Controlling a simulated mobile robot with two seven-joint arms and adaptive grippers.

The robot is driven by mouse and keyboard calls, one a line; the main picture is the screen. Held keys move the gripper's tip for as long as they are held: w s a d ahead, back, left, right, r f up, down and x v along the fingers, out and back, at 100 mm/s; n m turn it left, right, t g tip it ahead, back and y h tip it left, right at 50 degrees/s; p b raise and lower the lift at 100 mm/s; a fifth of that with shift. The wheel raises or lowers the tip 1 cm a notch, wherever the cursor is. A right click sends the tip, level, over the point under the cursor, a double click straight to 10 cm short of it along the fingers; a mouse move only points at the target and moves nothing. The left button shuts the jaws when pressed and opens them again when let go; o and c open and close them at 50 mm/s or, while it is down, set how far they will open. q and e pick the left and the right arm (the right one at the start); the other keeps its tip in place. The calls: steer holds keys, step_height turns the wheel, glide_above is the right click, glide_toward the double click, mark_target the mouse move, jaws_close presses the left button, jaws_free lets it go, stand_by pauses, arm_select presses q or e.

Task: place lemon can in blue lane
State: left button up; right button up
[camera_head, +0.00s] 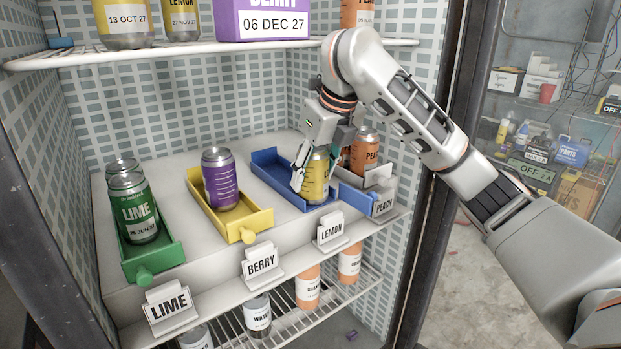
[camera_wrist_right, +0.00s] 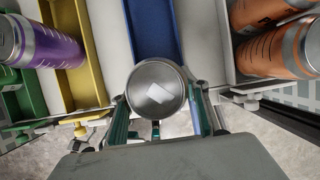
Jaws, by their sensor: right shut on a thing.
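The yellow lemon can (camera_head: 316,178) is upright at the front end of the blue lane (camera_head: 270,170), behind the LEMON label (camera_head: 331,231). My right gripper (camera_head: 309,174) comes down from above and is shut on it. In the right wrist view the can's silver top (camera_wrist_right: 155,90) sits between the fingers (camera_wrist_right: 157,112), at the near end of the blue lane (camera_wrist_right: 151,28). The lane beyond the can looks empty. I cannot tell whether the can's base touches the lane floor. My left gripper is not in view.
The yellow lane (camera_head: 253,228) with a purple can (camera_head: 220,180) is to the left, then the green lane (camera_head: 168,255) with lime cans (camera_head: 134,210). Orange peach cans (camera_head: 365,152) stand to the right. A wire shelf (camera_head: 220,47) is above, close to my arm.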

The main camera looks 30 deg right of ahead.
steer(key=shift+w+f, duration=0.1)
steer(key=shift+w, duration=0.05)
steer(key=o, duration=1.5)
steer(key=shift+o, duration=0.2)
